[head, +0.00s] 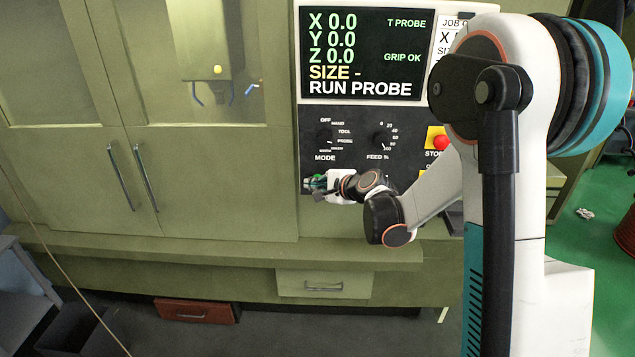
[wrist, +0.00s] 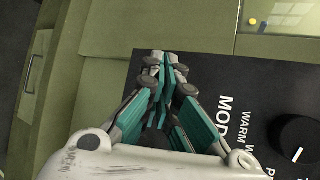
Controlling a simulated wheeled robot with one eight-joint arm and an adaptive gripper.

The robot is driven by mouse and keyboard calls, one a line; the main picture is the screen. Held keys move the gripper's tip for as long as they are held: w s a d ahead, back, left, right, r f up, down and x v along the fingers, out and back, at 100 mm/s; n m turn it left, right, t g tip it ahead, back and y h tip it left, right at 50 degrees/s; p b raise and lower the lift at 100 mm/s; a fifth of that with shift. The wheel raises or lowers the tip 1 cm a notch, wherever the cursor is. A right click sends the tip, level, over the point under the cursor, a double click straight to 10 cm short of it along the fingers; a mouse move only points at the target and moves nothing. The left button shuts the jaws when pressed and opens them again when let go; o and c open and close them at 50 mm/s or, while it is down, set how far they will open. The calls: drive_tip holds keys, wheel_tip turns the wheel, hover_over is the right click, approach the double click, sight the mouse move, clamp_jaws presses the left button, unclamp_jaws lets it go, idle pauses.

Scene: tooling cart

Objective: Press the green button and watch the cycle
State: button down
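My gripper (head: 311,184) is at the lower left of the black control panel (head: 350,160), below the MODE dial (head: 324,138). In the wrist view the fingers of my gripper (wrist: 165,60) come together at the tips, with nothing seen between them. The tips are over the panel's edge area; whether they touch it I cannot tell. The green button cannot be made out; a green patch at the gripper in the head view may be the button or the teal finger pads. The screen (head: 365,55) above reads X, Y and Z 0.0, T PROBE, GRIP OK, SIZE - and RUN PROBE.
A FEED % dial (head: 380,141) and a red STOP button (head: 441,143) on yellow are to the right on the panel. Olive cabinet doors (head: 215,180) with handles are to the left. A ledge (head: 200,245) runs below. A red-brown box (head: 197,311) lies on the floor.

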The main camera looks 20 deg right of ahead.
drive_tip(key=shift+s+a+f+b, duration=0.1)
drive_tip(key=shift+s+b, duration=0.05)
drive_tip(key=shift+s, duration=0.25)
drive_tip(key=shift+s+a+f+b, duration=0.1)
drive_tip(key=shift+s+b, duration=0.05)
drive_tip(key=shift+s, duration=0.2)
drive_tip(key=shift+s+a+r+b, duration=0.15)
drive_tip(key=shift+s+a, duration=0.1)
drive_tip(key=shift+s, duration=0.55)
drive_tip(key=shift+s+a+f+b, duration=0.15)
drive_tip(key=shift+s+a, duration=0.15)
drive_tip(key=shift+s, duration=0.55)
drive_tip(key=shift+s+a+r+b, duration=0.15)
drive_tip(key=shift+s+a, duration=0.1)
drive_tip(key=shift+s, duration=0.55)
idle(4.8)
